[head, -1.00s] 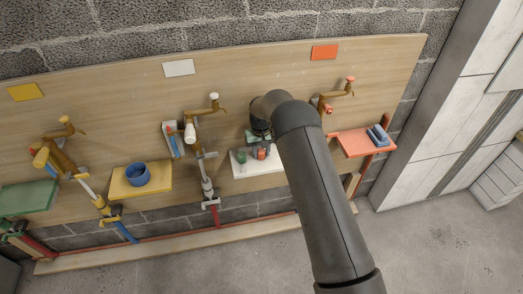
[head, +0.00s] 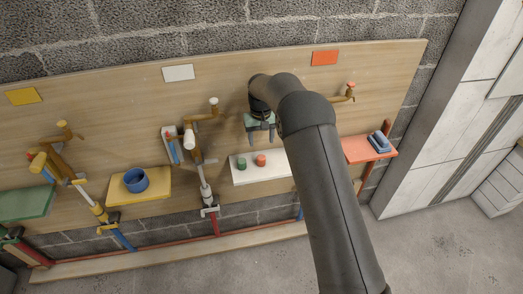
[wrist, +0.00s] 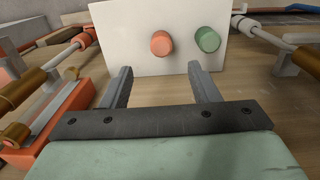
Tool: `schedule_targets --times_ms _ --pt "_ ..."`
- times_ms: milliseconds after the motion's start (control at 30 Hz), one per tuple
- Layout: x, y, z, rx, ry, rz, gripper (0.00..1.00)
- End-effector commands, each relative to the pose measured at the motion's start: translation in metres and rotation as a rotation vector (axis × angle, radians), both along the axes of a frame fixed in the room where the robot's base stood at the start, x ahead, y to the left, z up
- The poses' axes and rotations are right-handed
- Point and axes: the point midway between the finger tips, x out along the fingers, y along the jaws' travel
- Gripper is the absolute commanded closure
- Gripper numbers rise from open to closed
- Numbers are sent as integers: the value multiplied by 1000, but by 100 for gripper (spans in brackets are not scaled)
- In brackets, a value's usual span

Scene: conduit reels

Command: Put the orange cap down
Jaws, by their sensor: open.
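The orange cap (head: 261,160) stands on the white shelf (head: 276,175) in the head view, to the right of a green cap (head: 241,163). In the wrist view the orange cap (wrist: 161,43) is on the white shelf (wrist: 120,55), left of the green cap (wrist: 207,40). My gripper (head: 261,133) hangs above the shelf, clear of both caps. In the wrist view its two fingers (wrist: 160,82) are apart with nothing between them.
A yellow shelf (head: 155,190) with a blue bowl (head: 136,180) is to the left. A red-orange shelf (head: 360,149) with blue blocks (head: 379,143) is to the right. Brass taps and pipes stick out from the wooden board (head: 110,100) on both sides.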

Motion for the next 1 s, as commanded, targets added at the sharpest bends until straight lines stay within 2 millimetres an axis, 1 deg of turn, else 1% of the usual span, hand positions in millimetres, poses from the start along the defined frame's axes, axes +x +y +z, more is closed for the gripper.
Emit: schedule_targets --times_ms 33,133,367,400,467,567,600,667,700,767,800,867,900,967,1000 --pt "1 0 6 1 -3 0 45" --pt "0 0 16 1 -2 0 45" --pt "0 -1 23 0 -1 -1 45" --pt "-2 -3 26 2 -2 -4 45" --pt "-8 -10 37 3 -3 -12 45" --pt "-30 -32 67 8 -6 -36 45" --pt "-44 -44 82 11 -9 -50 45" --pt "-70 -64 104 14 -10 -71 45" --pt "-91 -77 117 16 -11 -86 45" --pt "-124 -95 134 20 -13 -107 45" --pt "-147 -107 144 23 -14 -120 45" --pt "-184 -123 154 25 -17 -141 45" --pt "-210 -133 159 26 -18 -153 45" --pt "-250 -147 162 28 -22 -172 45" --pt "-276 -155 162 28 -22 -185 45"
